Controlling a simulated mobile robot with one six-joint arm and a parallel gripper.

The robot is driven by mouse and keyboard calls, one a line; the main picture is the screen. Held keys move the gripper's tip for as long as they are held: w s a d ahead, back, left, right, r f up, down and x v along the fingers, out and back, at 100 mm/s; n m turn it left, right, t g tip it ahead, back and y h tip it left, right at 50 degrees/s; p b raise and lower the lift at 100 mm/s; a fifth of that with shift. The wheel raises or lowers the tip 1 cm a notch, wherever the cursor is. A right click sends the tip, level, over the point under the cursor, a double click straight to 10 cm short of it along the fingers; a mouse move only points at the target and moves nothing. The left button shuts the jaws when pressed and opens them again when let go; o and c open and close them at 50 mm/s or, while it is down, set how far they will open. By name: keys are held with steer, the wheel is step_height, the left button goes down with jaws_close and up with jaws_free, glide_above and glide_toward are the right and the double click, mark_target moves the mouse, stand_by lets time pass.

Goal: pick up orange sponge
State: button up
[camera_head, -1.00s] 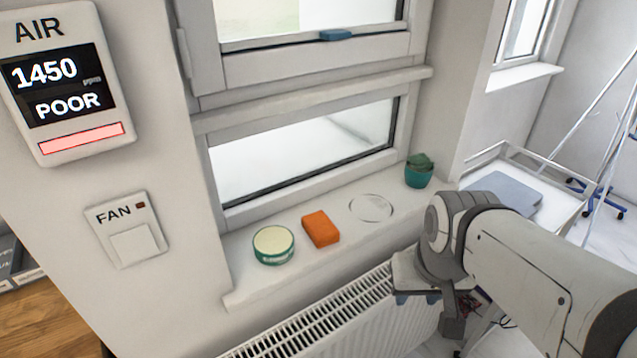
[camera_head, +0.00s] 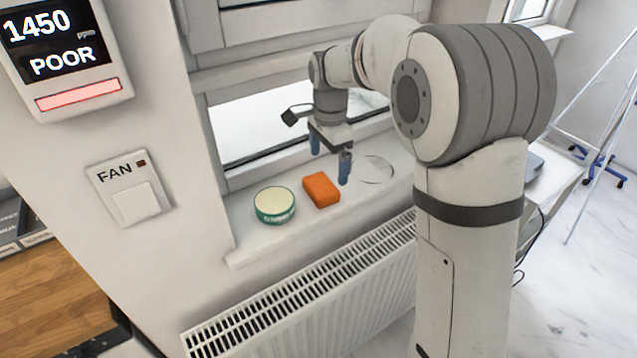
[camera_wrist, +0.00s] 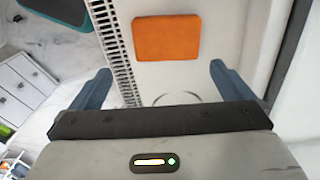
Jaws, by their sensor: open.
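The orange sponge (camera_head: 321,189) lies flat on the white window sill (camera_head: 243,238), between a round green-and-cream tin and a thin clear disc. My gripper (camera_head: 330,165) is over the sill, at the sponge's right and back side, with its two blue fingers apart and pointing down. It is empty and open. In the wrist view the sponge (camera_wrist: 166,38) shows whole, ahead of and between the open fingers of my gripper (camera_wrist: 160,80). I cannot tell the exact height of the fingertips above the sill.
The green-and-cream tin (camera_head: 274,205) stands close left of the sponge. The clear disc (camera_head: 375,170) lies to the right. The window frame (camera_head: 245,170) rises behind the sill, and a white radiator (camera_head: 300,290) stands below its front edge.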

mark_target(323, 184)
steer(key=shift+w+a+f, duration=0.3)
steer(key=shift+f, duration=0.05)
steer(key=shift+f+m, duration=0.3)
steer(key=shift+f, duration=0.05)
steer(key=f, duration=0.7)
steer(key=shift+s+a+p, duration=0.1)
steer(key=shift+a+p, duration=0.2)
steer(key=shift+c, duration=0.2)
steer(key=c, duration=0.8)
